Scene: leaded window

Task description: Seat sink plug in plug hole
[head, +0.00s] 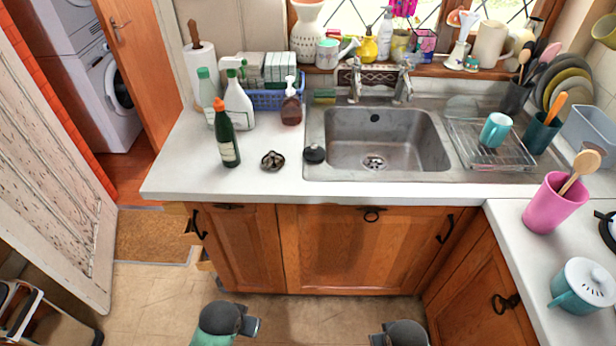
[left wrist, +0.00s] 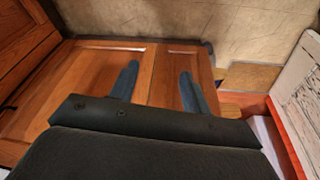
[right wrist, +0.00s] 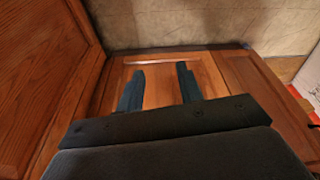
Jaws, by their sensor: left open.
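The dark round sink plug (head: 314,153) sits on the left rim of the steel sink (head: 437,170), by the basin's front left corner. The plug hole (head: 374,162) shows as a bright metal drain in the basin floor, with nothing seated over it. My left gripper (left wrist: 160,80) is open and empty, with its two fingers apart in front of wooden cabinet doors. My right gripper (right wrist: 161,77) is also open and empty, facing the cabinet doors. Both arms show at the bottom of the head view, low and well short of the counter.
A dark green bottle (head: 227,135), a small dark metal object (head: 272,160) and a brown soap bottle (head: 291,106) stand left of the sink. The tap (head: 355,82) rises behind the basin. A wire rack (head: 490,146) with a teal mug (head: 495,130) is right of it. The basin is clear.

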